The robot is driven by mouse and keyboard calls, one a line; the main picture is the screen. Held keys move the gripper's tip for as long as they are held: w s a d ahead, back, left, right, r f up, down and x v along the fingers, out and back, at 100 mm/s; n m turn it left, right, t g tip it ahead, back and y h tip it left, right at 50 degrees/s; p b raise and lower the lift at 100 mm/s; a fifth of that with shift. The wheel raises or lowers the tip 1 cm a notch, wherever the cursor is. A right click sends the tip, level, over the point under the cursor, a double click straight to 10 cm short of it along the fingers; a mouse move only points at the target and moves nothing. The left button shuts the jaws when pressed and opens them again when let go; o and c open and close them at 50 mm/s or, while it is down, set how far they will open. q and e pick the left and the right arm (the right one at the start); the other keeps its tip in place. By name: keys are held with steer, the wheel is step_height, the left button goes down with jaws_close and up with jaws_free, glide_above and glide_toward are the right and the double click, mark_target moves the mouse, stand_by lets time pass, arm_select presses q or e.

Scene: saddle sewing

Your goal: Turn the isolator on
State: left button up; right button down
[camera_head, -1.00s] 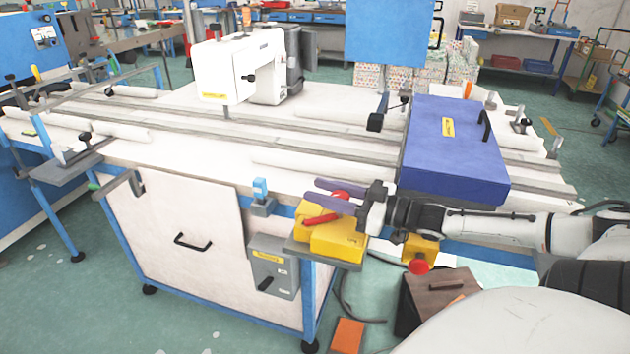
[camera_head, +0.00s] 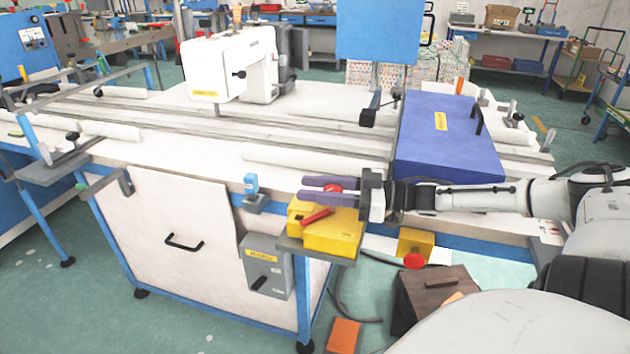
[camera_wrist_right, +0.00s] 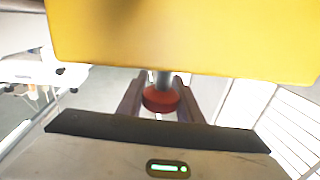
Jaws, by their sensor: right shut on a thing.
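A yellow box (camera_head: 334,236) with a red lever (camera_head: 317,217) sits on a small grey shelf at the table's front corner. A round red knob (camera_head: 333,188) shows behind it, partly hidden by my right gripper (camera_head: 304,188). In the right wrist view, the red knob (camera_wrist_right: 161,99) on a grey stem sits between the two fingers of my right gripper (camera_wrist_right: 158,84), which is shut on it. A grey box (camera_head: 267,265) with a yellow label and a black handle hangs below on the table's side; its label is unreadable. Which box is the isolator cannot be told. My left gripper is out of view.
A blue case (camera_head: 448,140) lies on the white table to the right. A small blue clamp (camera_head: 252,190) stands left of the yellow box. Another yellow box (camera_head: 415,242) with a red button hangs beneath the table edge. A brown box (camera_head: 440,300) stands on the floor.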

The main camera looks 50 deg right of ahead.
steer(key=c, duration=1.3)
jaws_free()
steer(key=shift+o, duration=0.2)
steer(key=shift+s+d, duration=0.1)
steer(key=shift+s, duration=0.1)
steer(key=p+v, duration=0.5)
steer(key=v, duration=0.4)
steer(key=shift+s+d, duration=0.1)
steer(key=shift+s+d+f, duration=0.1)
steer(key=shift+s+d, duration=0.05)
steer(key=shift+s, duration=0.15)
